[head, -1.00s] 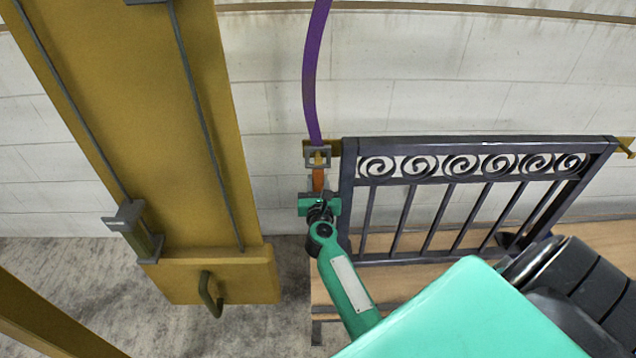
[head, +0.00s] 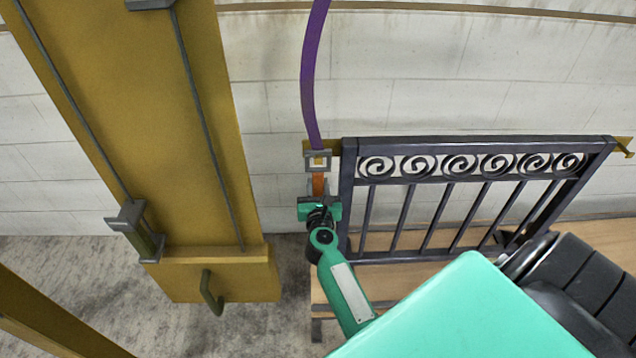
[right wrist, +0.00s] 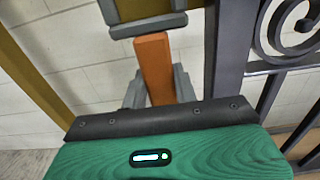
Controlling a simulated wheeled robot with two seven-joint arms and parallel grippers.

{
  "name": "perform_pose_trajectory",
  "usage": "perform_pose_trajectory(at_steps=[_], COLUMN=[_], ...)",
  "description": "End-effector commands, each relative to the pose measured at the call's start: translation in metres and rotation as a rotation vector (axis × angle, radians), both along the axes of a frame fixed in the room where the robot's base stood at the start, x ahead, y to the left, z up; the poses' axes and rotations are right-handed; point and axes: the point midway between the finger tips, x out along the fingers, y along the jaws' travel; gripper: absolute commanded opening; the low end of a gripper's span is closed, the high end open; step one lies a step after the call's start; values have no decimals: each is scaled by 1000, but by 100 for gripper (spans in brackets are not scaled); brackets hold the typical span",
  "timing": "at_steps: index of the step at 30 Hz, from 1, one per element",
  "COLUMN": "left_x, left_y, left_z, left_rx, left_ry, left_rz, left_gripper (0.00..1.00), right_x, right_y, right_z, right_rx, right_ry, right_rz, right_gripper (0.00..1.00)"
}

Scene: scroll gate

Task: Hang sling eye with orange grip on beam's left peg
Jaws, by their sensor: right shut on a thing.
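The sling is a purple strap (head: 309,80) running down from the top of the head view to a grey square eye (head: 318,160). Below the eye is an orange grip (head: 318,184), also in the right wrist view (right wrist: 155,68). My right gripper (head: 319,205) is shut on the orange grip, a grey finger on either side of it. The mustard beam (head: 624,147) shows behind the gate's top; its left end shows beside the eye. The eye overlaps that end in the head view. The left peg is not clearly visible, so I cannot tell whether the eye is around it.
A dark scroll gate (head: 480,142) stands just right of the sling and my gripper, above a wooden bench (head: 420,280). A large mustard panel (head: 140,120) with grey rods and a handle (head: 211,293) is at the left. A gap lies between panel and gate.

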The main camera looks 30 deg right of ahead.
Motion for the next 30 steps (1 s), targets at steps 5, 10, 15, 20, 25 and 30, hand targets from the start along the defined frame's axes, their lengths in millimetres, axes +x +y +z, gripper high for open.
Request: perform_pose_trajectory(at_steps=[5, 10, 15, 20, 25, 30], left_x=[0, 0, 0, 0, 0, 0], left_y=[0, 0, 0, 0, 0, 0], left_z=[0, -1, -2, -2, -3, -3], left_rx=[0, 0, 0, 0, 0, 0], left_ry=[0, 0, 0, 0, 0, 0], left_rz=[0, 0, 0, 0, 0, 0], left_gripper=[51, 51, 51, 51, 51, 51], right_x=[-8, -15, -23, -30, -35, -37], right_y=[5, 9, 14, 18, 21, 23], right_z=[0, 0, 0, -1, 0, 0], right_rx=[-1, 0, 1, -1, -1, -1], right_ry=[1, 0, -1, 1, -1, -1], right_rz=[0, 0, 0, 0, 0, 0], right_gripper=[2, 2, 2, 2, 2, 2])
